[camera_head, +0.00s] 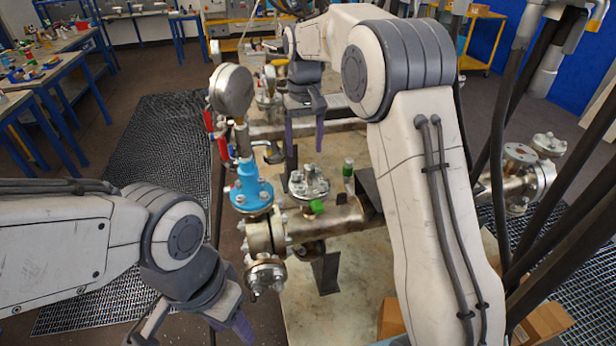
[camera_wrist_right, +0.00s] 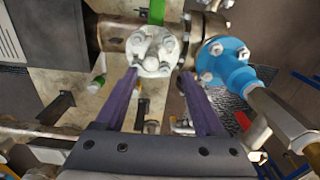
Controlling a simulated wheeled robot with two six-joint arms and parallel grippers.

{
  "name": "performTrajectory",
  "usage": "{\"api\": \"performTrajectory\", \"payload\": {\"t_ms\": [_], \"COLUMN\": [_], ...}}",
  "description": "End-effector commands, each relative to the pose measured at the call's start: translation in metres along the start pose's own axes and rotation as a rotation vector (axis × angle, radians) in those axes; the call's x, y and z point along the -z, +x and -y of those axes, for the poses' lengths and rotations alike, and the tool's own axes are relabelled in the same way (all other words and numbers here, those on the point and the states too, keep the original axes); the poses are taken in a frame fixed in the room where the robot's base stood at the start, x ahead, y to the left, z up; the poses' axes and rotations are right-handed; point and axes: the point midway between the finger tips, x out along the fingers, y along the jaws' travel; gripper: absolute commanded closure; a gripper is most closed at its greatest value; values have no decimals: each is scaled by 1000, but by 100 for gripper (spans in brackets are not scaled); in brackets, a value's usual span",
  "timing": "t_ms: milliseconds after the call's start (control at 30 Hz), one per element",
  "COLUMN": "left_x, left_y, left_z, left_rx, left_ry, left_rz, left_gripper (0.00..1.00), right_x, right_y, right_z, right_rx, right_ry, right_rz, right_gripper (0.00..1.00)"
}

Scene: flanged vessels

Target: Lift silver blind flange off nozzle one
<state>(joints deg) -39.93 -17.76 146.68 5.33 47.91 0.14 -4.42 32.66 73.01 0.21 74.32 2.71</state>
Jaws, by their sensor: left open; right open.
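A round silver blind flange (camera_head: 309,182) with bolts around its rim sits on an upright nozzle of the near pipe (camera_head: 335,222). It also shows in the right wrist view (camera_wrist_right: 153,50), just beyond my fingertips. No nozzle number is readable. My right gripper (camera_head: 305,148) is open, with purple fingers pointing down, above the flange in the head view. In the right wrist view its fingers (camera_wrist_right: 158,75) are apart and empty, with the flange ahead between their lines. My left gripper (camera_head: 197,328) is open and empty at the lower left, away from the pipe.
A blue flanged fitting (camera_head: 250,188) with a red-handled valve and round gauge (camera_head: 231,90) stands close left of the flange. A green piece (camera_head: 316,207) is at its front. Another flanged fitting (camera_head: 520,180) is at the right. Bare tabletop (camera_head: 350,290) shows in front.

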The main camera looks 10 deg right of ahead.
Motion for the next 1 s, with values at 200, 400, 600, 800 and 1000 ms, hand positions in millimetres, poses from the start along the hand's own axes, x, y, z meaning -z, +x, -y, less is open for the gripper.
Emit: {"api": "performTrajectory", "payload": {"t_ms": [200, 400, 600, 800, 1000], "left_x": [0, 1, 1, 2, 2], "left_y": [-6, -12, -17, -35, -38], "left_z": [0, -1, -1, -3, -3], "left_rx": [0, 0, 0, 0, 0], "left_ry": [0, 0, 0, 2, 3], "left_rz": [0, 0, 0, 0, 0], "left_gripper": [50, 50, 50, 50, 50], "right_x": [12, 12, 11, 7, 8], "right_y": [13, 43, 57, 85, 104], "right_z": [-16, -15, -15, -14, -14], "right_rx": [-5, -4, -4, -4, -4], "right_ry": [33, 31, 31, 31, 31], "right_rz": [5, 4, 3, 5, 1], "right_gripper": [29, 29, 29, 29, 29]}}
